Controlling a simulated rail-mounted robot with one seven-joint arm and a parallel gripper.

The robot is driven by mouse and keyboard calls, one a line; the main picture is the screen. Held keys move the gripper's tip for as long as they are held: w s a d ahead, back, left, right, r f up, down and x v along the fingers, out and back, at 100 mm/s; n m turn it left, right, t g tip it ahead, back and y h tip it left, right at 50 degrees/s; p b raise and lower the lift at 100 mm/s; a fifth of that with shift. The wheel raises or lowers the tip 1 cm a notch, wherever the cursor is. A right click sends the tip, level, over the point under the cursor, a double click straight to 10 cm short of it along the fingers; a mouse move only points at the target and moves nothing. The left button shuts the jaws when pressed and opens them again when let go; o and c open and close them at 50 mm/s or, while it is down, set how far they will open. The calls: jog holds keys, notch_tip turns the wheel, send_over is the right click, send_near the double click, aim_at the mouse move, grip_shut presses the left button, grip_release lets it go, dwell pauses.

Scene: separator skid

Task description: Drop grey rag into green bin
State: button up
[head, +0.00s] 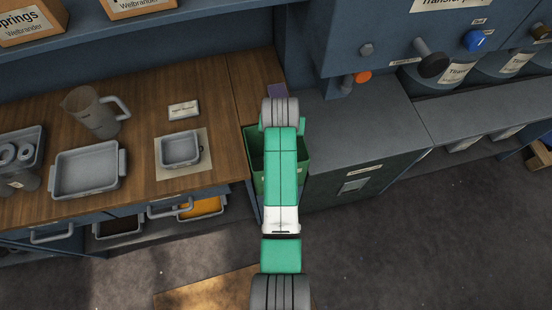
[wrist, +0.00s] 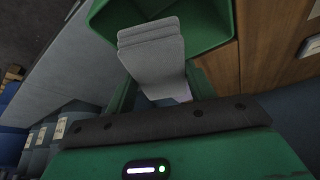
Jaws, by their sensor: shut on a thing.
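The grey rag (wrist: 152,55) shows in the wrist view as a pale, folded, layered cloth. My gripper (wrist: 160,92) is shut on it, and the rag sticks out beyond the fingers. The green bin (wrist: 112,25) lies behind the rag in the wrist view, with its open inside facing the camera. In the head view the green bin (head: 257,178) stands at the right end of the wooden bench, largely covered by my arm. The rag and my gripper's fingers are hidden behind my arm there. The rag appears over the bin's opening; its height above it cannot be told.
The wooden bench (head: 218,110) left of the bin holds a jug (head: 92,110), a large grey tray (head: 87,171) and a small grey tray (head: 180,149). A grey cabinet (head: 350,120) stands close on the bin's right. Open floor (head: 400,250) lies in front.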

notch_tip(320, 180, down, 6)
jog(key=b, duration=0.6)
jog(key=shift+b, duration=0.35)
jog(key=shift+s+a, duration=0.1)
jog(key=o, duration=1)
jog(key=shift+o, duration=0.2)
jog(key=p+v, duration=0.3)
jog(key=v, duration=0.4)
jog(key=shift+s+r, duration=0.15)
jog(key=shift+r, duration=0.25)
